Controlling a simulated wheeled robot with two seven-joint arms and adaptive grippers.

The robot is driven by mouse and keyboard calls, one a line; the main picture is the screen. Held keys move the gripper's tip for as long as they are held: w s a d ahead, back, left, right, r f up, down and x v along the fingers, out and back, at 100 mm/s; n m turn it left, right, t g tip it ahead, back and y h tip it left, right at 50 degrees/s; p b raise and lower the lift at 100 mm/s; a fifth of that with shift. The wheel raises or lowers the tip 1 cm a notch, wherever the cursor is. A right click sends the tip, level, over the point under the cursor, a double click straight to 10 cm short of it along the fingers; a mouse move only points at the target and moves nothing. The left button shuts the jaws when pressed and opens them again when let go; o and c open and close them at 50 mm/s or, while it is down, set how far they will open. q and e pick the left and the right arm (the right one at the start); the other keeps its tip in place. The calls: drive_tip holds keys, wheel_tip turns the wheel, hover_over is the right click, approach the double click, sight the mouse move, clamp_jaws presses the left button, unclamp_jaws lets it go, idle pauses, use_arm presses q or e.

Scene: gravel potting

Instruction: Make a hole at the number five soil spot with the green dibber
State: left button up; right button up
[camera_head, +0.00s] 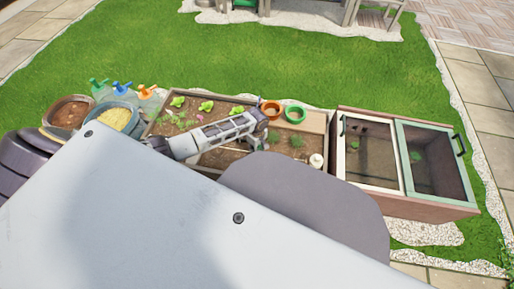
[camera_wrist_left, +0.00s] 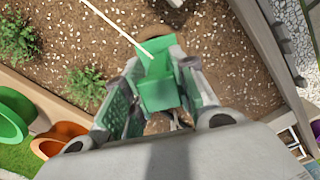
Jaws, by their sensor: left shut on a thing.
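In the left wrist view my left gripper (camera_wrist_left: 158,80) is shut on a green block-shaped piece, which looks like the handle of the green dibber (camera_wrist_left: 158,93). A thin pale stick (camera_wrist_left: 115,25) runs from near it to the upper left; I cannot tell if it belongs to it. The dibber's tip is hidden. In the head view my left gripper (camera_head: 257,128) is over the brown soil (camera_head: 222,158) of the wooden planter (camera_head: 150,124). I cannot make out a number five mark. My right gripper is not in view.
An orange pot (camera_head: 270,109) and a green pot (camera_head: 295,113) stand at the planter's back edge. Leafy plants (camera_wrist_left: 86,87) grow in the soil. A glass-lidded cold frame (camera_head: 435,158) stands right. A bucket (camera_head: 112,118) and spray bottles (camera_head: 122,89) stand left.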

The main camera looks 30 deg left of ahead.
use_arm(q)
drive_tip(key=shift+f+b, duration=0.45)
drive_tip(key=shift+f, duration=0.55)
idle(0.5)
